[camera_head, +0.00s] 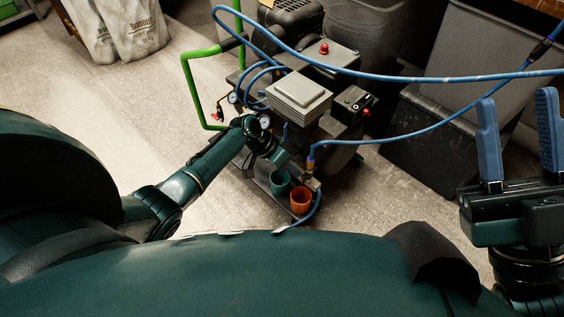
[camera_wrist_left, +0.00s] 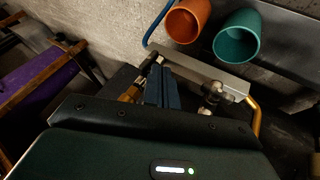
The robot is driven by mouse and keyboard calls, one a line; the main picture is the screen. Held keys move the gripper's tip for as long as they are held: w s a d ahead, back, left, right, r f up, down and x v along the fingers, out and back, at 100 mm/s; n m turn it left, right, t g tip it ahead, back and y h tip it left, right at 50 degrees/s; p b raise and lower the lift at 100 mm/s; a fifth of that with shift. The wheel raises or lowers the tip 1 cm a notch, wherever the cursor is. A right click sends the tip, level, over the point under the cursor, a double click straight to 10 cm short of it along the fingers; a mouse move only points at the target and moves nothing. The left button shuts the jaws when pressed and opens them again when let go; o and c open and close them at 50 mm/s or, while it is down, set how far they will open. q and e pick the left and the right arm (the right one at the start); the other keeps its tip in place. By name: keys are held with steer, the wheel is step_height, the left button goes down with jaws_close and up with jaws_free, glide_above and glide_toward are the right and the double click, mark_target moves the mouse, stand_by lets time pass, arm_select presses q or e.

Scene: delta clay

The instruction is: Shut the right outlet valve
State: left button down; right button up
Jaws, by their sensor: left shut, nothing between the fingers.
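The compressor's metal outlet block (camera_wrist_left: 205,74) shows in the left wrist view. A brass fitting (camera_wrist_left: 130,94) sits at its left end, and a second outlet valve (camera_wrist_left: 213,95) at its right end. In the head view the brass fitting (camera_head: 311,164) joins a blue hose at the right end of the outlets. The right outlet valve's handle is not clear; my fingers partly hide that end. My left gripper (camera_wrist_left: 163,78) is shut and empty, its blue fingertips close beside the brass fitting; contact cannot be told. My right gripper (camera_head: 516,97) is open and empty, far right.
An orange cup (camera_head: 300,198) and a teal cup (camera_head: 280,183) stand on the tray near the outlets. A blue hose (camera_head: 420,125) runs rightward from the fitting. A green handle frame (camera_head: 190,85) and pressure gauge (camera_head: 265,122) are near my left arm. Grey bins stand behind.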

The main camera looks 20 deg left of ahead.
arm_select(q)
steer(key=shift+d, duration=0.25)
steer(key=shift+s, duration=0.1)
arm_select(e)
steer(key=shift+r, duration=0.15)
arm_select(q)
steer(key=shift+d+r+y+p, duration=0.1)
steer(key=shift+r+y+p, duration=0.1)
steer(key=shift+y+p, duration=0.6)
arm_select(e)
steer(key=f+m+h, duration=0.2)
steer(key=shift+w+m+h, duration=0.3)
arm_select(q)
steer(key=shift+m+t+p, duration=0.3)
steer(key=shift+p, duration=0.1)
arm_select(e)
steer(key=shift+m, duration=0.3)
